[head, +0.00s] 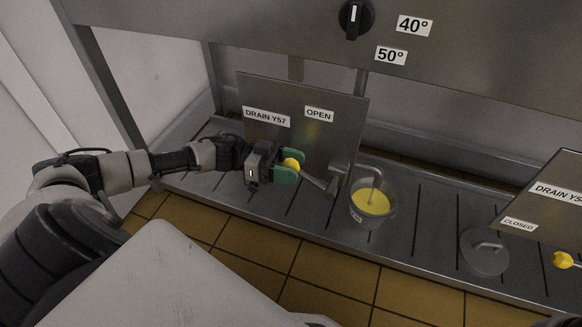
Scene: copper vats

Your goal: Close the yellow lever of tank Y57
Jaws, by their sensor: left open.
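The yellow lever knob (291,164) of the drain marked Y57 sits on a grey lever arm (318,181) in front of a metal plate (345,117). The plate carries the labels DRAIN Y57 and OPEN. My left gripper (289,166) comes in from the left, its green fingers on either side of the yellow knob. The fingers are open, and I cannot tell whether they touch the knob. The lever arm runs right and down from the knob toward the drain outlet.
A clear cup (366,221) with yellow liquid stands under the spout, right of the lever. A round grey lid (484,254) lies on the slatted metal shelf further right. Another drain plate (550,195), labelled CLOSED, and its yellow knob (563,260) are at the right edge.

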